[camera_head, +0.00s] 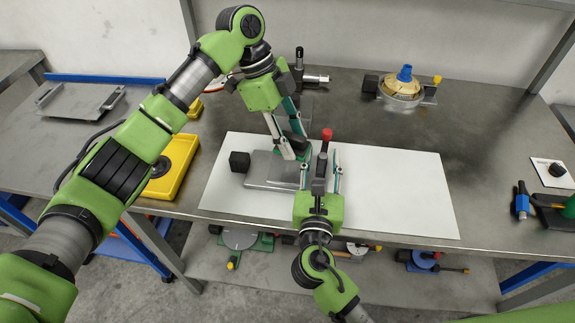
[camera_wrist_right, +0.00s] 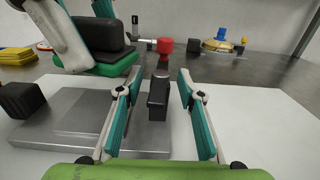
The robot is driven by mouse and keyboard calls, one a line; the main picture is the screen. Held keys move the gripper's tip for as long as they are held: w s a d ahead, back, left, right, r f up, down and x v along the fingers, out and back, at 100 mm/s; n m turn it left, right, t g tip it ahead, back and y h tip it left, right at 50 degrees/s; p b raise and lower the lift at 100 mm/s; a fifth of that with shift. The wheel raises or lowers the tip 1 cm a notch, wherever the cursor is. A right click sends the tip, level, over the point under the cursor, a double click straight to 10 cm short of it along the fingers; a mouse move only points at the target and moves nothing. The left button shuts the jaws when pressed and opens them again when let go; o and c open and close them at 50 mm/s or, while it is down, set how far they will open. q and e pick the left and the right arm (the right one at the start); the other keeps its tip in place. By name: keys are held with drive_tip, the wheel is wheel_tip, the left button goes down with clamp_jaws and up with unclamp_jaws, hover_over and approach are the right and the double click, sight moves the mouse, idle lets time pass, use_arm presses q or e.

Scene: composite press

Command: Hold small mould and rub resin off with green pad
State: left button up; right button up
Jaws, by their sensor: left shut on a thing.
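The small mould (camera_head: 262,172) is a flat grey metal slab on the white sheet, with a black block (camera_head: 240,161) at its left end. It also shows in the wrist view (camera_wrist_right: 60,135). My left gripper (camera_head: 293,148) is shut on the green pad (camera_wrist_right: 95,69), which has a black upper body, and holds it over the mould's far right part. I cannot tell if the pad touches the mould. My right gripper (camera_wrist_right: 158,85) is open, with its fingers apart on either side of a black upright block (camera_wrist_right: 158,100) at the mould's right end.
A red knob (camera_head: 327,134) stands just beyond my right fingers. A yellow tray (camera_head: 175,165) lies left of the white sheet (camera_head: 400,190). A round fixture with a blue cap (camera_head: 404,74) stands at the back. The sheet's right part is clear.

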drive_tip(key=v, duration=1.2)
